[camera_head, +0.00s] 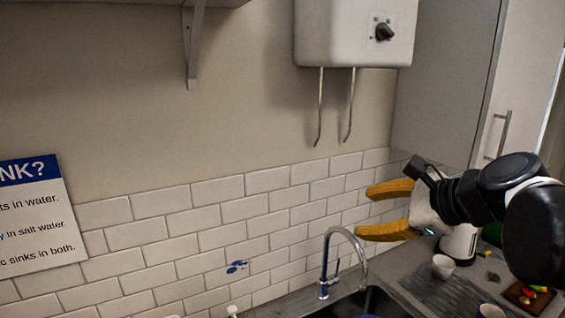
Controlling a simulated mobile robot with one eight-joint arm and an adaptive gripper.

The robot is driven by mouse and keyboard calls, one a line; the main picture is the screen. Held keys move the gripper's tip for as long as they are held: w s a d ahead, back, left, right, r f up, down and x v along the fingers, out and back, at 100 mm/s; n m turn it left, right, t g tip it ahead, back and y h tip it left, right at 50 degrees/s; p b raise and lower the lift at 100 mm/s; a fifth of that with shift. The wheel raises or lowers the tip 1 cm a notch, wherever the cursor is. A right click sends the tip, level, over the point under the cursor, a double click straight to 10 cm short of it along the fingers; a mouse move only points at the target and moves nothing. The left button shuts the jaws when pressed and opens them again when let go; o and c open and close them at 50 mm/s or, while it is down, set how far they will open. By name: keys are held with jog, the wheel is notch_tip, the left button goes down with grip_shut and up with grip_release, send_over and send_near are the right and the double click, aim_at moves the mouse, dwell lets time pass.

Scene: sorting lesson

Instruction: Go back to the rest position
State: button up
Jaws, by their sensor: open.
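My gripper (376,211) is at the right of the head view, in front of the tiled wall and to the upper right of the tap. Its two yellow-orange fingers point left and are spread apart, with nothing between them. My black and white arm comes in from the right edge.
A chrome tap (327,262) rises over a dark sink (372,303). White cups (443,266) and a brown tray (515,294) with small colourful pieces stand on the counter below my arm. A white water heater (350,35) and cabinet (438,90) hang above. A poster (40,260) is at left.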

jog(key=s+f+n+g+h+b, duration=0.1)
jog(key=s+f+n+b, duration=0.4)
jog(key=f, duration=0.7)
jog(key=s+d+f+n+h+b, duration=0.1)
jog(key=s+f+n+h+b, duration=0.2)
jog(key=f, duration=1)
jog(key=s+f+n+g+h+b, duration=0.1)
jog(key=s+f+n+h+b, duration=0.1)
jog(key=s+f+n+b, duration=0.5)
notch_tip(320, 180, down, 6)
jog(key=n+b, duration=0.1)
jog(key=n, duration=0.4)
jog(key=shift+s+d+g+b, duration=0.15)
jog(key=shift+d+g+b, duration=0.15)
jog(key=shift+b, duration=0.1)
